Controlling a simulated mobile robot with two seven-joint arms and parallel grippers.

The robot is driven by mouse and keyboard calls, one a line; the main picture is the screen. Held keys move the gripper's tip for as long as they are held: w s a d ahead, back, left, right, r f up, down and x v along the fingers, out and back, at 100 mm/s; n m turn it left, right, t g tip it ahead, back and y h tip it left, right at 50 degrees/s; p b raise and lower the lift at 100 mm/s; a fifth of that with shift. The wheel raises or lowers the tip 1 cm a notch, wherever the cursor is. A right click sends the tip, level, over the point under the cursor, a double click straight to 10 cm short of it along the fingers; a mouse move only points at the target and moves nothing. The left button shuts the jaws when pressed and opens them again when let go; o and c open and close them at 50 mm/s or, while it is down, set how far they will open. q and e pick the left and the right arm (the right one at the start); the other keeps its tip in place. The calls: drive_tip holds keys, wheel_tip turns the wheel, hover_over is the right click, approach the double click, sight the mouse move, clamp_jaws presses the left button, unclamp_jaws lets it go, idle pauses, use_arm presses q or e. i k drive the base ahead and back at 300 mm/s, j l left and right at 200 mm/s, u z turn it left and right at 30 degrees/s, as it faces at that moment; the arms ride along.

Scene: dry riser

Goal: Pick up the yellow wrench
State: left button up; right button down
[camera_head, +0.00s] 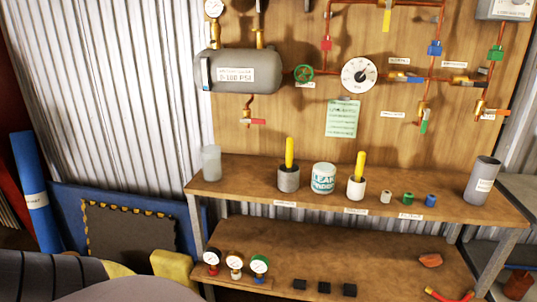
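I cannot tell for sure which thing is the yellow wrench. A yellow upright handle (289,152) stands in a grey cup (289,180) on the bench top. A second yellow handle (360,164) stands in a white cup (356,188) further right. Their lower ends are hidden in the cups. A red and yellow thing (449,296) lies on the lower shelf at the right, partly cut off by the bottom edge. Neither of my grippers is in view.
A labelled tub (323,178) stands between the two cups. Small coloured fittings (408,199) and a grey cylinder (482,182) are to the right. Gauges (260,266) and black blocks (324,287) sit on the lower shelf (385,262). Pipes and a tank (238,72) fill the wall panel.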

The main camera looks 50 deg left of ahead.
sight(290, 140)
drive_tip(key=i+l+u, duration=0.1)
drive_tip(key=i+u, duration=0.2)
drive_tip(key=u, duration=0.15)
drive_tip(key=i+l+u, duration=0.25)
drive_tip(key=u, duration=0.2)
drive_tip(key=i, duration=0.05)
